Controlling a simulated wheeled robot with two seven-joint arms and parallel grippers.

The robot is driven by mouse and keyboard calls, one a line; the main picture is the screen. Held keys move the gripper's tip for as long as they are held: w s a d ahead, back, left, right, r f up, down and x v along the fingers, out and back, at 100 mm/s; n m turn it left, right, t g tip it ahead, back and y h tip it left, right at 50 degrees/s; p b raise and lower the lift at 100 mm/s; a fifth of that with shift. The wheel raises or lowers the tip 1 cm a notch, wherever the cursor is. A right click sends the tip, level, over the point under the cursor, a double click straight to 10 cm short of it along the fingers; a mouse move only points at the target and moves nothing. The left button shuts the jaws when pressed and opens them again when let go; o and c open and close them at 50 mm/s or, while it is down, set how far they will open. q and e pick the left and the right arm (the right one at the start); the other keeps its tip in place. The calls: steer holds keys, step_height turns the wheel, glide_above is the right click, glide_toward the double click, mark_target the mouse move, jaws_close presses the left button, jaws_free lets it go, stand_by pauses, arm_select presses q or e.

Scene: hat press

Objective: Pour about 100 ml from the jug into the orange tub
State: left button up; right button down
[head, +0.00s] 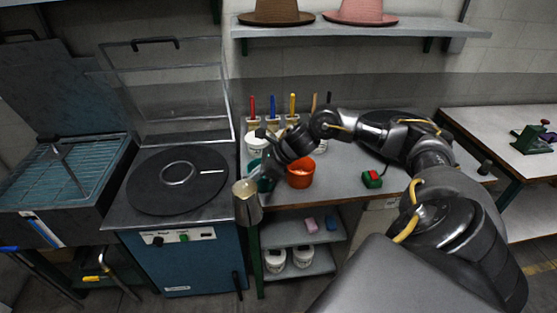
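The orange tub (301,175) stands on the grey workbench, with something pale inside it. My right gripper (262,178) is to the left of the tub, over the bench's left front corner. It is shut on the metal jug (248,203), which hangs just off the bench edge, close to upright. A pale content shows at the jug's mouth; its level is too small to read. The jug and the tub are apart. My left gripper does not show.
The hat press machine (170,235) with a round dark plate stands left of the bench. A red and green box (372,179) lies right of the orange tub. The bench front is mostly clear.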

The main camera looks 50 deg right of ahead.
steer(key=s+a+n+b, duration=0.1)
steer(key=s+a, duration=0.3)
steer(key=a, duration=0.4)
steer(key=s+a+n+g+y+b, duration=0.1)
steer(key=s+a, duration=0.3)
steer(key=a, duration=0.4)
steer(key=shift+a+r+n+b, duration=0.3)
steer(key=shift+a+r+b, duration=0.1)
